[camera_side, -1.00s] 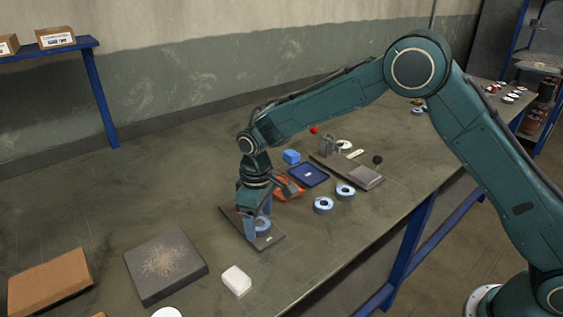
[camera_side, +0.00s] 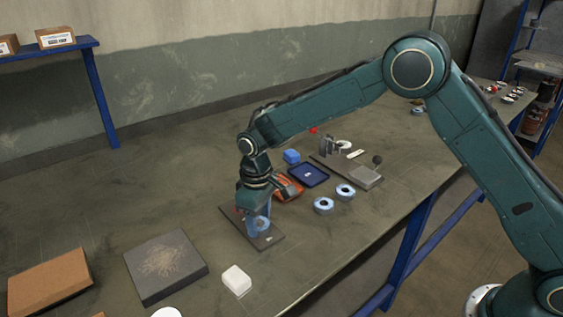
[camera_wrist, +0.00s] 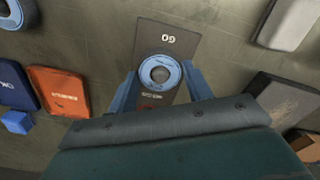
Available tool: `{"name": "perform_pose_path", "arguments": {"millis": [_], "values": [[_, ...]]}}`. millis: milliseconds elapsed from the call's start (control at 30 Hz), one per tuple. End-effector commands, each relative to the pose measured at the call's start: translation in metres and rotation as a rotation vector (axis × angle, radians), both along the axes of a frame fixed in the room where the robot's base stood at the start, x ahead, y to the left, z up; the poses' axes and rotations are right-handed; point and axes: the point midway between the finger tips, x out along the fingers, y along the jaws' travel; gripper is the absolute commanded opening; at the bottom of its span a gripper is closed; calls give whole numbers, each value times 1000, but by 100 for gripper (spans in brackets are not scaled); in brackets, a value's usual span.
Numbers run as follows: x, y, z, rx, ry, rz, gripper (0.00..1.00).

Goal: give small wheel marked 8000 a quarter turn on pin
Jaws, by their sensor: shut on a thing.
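The small wheel (camera_wrist: 160,73), a pale blue ring with a grey centre, sits over a dark plate (camera_wrist: 148,38) with white lettering. No 8000 mark is readable on the wheel. My gripper (camera_wrist: 161,84) is shut on the wheel, one blue finger at each side. In the side view my gripper (camera_side: 258,222) points straight down at the dark plate (camera_side: 274,239), and its fingers largely hide the wheel. The pin is not distinguishable; the wheel's middle shows only a grey round. Two similar blue wheels, one nearer (camera_side: 323,205) and one farther (camera_side: 345,191), lie on the bench.
Behind the plate are an orange tray (camera_side: 292,189), a blue tray (camera_side: 309,175) and a blue block (camera_side: 291,156). A fixture with a lever (camera_side: 362,177) stands farther right. A white block (camera_side: 236,280) and a dark grit-covered slab (camera_side: 165,266) lie to the left.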

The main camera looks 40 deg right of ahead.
Motion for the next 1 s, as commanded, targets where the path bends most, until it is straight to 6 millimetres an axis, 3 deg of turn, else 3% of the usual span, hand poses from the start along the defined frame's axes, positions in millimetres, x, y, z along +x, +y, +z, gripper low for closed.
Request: {"name": "perform_pose_path", "arguments": {"millis": [1000], "values": [[0, 0, -1, 0, 1, -755, 31]]}}
